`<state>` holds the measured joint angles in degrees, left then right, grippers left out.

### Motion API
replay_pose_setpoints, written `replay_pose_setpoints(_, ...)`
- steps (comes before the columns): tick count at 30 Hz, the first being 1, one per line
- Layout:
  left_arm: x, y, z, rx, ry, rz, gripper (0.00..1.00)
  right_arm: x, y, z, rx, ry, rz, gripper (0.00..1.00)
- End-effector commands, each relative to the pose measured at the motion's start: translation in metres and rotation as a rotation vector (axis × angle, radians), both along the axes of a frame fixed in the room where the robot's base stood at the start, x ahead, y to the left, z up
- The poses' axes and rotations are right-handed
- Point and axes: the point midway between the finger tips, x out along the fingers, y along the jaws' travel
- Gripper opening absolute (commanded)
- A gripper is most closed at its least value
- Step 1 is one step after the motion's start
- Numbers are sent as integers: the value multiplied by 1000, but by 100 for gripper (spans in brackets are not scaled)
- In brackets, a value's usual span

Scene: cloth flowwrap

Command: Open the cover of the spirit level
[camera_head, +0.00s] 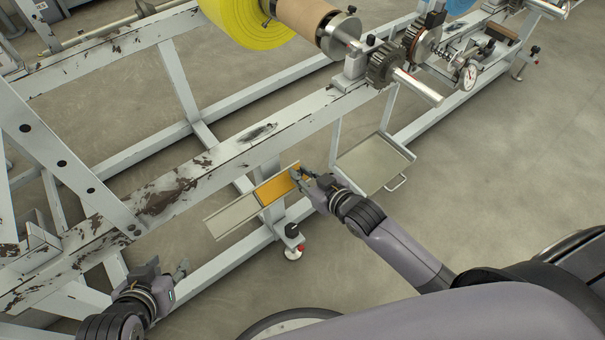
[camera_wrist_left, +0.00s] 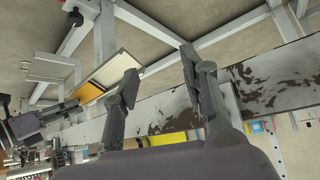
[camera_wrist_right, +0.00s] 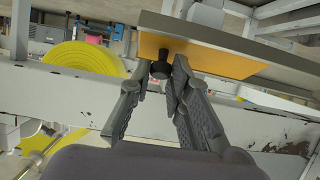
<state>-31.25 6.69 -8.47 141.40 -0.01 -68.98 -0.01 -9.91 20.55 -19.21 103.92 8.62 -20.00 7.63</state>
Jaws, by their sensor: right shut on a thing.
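The spirit level's housing is a flat, pale grey tray-like piece (camera_head: 232,215) on the side of the machine frame, with an orange panel (camera_head: 272,190) at its right part. In the right wrist view the orange panel (camera_wrist_right: 205,60) shows with a black knob (camera_wrist_right: 161,66) on it. My right gripper (camera_head: 300,174) is at the panel's right end, its fingers closed on the knob. My left gripper (camera_head: 166,270) is low at the left, open and empty, apart from the housing. The left wrist view shows the orange panel (camera_wrist_left: 88,93) beyond its parted fingers. No level vial can be made out.
A scuffed white frame beam (camera_head: 200,165) runs behind the housing. A yellow roll (camera_head: 240,25) and a gear shaft (camera_head: 385,65) sit above. A grey tray with a handle (camera_head: 372,162) lies to the right. A levelling foot (camera_head: 292,250) stands below. Open floor lies in front.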

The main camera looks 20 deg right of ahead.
Motion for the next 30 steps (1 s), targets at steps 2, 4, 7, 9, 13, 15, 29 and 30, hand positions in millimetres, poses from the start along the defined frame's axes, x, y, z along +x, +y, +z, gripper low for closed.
replay_pose_setpoints(2,0,0,0,0,0,0,40,0,0,0,0,0,0,0)
replay_pose_setpoints(4,0,0,0,0,0,0,40,0,0,0,0,0,0,0)
replay_pose_setpoints(7,0,0,0,0,0,0,40,0,0,0,0,1,0,0)
replay_pose_setpoints(9,0,0,0,0,0,0,40,0,0,0,0,1,0,0)
replay_pose_setpoints(13,0,0,0,-1,0,1,40,0,0,0,0,1,0,0)
replay_pose_setpoints(15,0,0,1,0,1,0,40,0,1,0,0,1,0,0)
replay_pose_setpoints(29,-81,26,-11,83,398,33,40,-20,55,5,7,6,-3,0)
replay_pose_setpoints(30,-81,26,-11,83,401,33,40,-24,64,4,7,7,-3,0)
